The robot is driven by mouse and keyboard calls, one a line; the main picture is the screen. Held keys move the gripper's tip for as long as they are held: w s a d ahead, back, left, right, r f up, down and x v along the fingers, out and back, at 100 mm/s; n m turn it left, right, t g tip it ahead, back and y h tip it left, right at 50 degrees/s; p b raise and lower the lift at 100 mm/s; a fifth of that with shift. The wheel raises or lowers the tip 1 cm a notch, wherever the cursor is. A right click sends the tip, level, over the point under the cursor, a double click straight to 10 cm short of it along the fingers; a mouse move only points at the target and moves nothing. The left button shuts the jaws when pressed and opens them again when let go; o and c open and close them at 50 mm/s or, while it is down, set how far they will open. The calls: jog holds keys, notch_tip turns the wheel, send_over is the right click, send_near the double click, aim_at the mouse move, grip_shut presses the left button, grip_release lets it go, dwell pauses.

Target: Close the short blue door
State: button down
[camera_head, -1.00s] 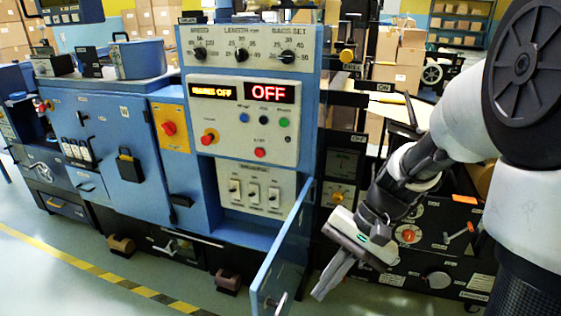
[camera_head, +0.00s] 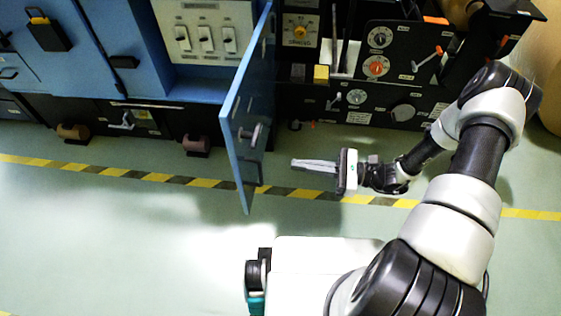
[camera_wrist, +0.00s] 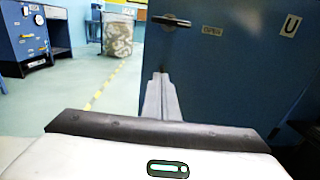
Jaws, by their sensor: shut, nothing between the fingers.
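The short blue door (camera_head: 245,115) stands swung open from the blue machine, with a panel of switches (camera_head: 206,38) exposed to its left. A grey handle (camera_head: 250,134) is on the door face toward my arm. My gripper (camera_head: 293,164) is shut and empty, to the right of the door and apart from it in the head view. In the wrist view the door (camera_wrist: 225,70) fills the right side, with its dark handle (camera_wrist: 172,21) and an "OPEN" label. The closed fingers (camera_wrist: 161,78) point toward its lower left part.
A black machine panel with knobs (camera_head: 376,66) stands behind my gripper. Yellow and black floor tape (camera_head: 160,178) runs in front of the machines. The green floor (camera_head: 120,230) at left is clear. A patterned bin (camera_wrist: 117,36) stands farther off.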

aim_at(243, 157)
jog(key=a, duration=0.4)
jog(key=w+a+b, duration=0.1)
jog(key=a, duration=0.8)
jog(key=shift+w+a+b, duration=0.1)
jog(key=shift+w+b, duration=0.2)
jog(key=shift+b, duration=0.1)
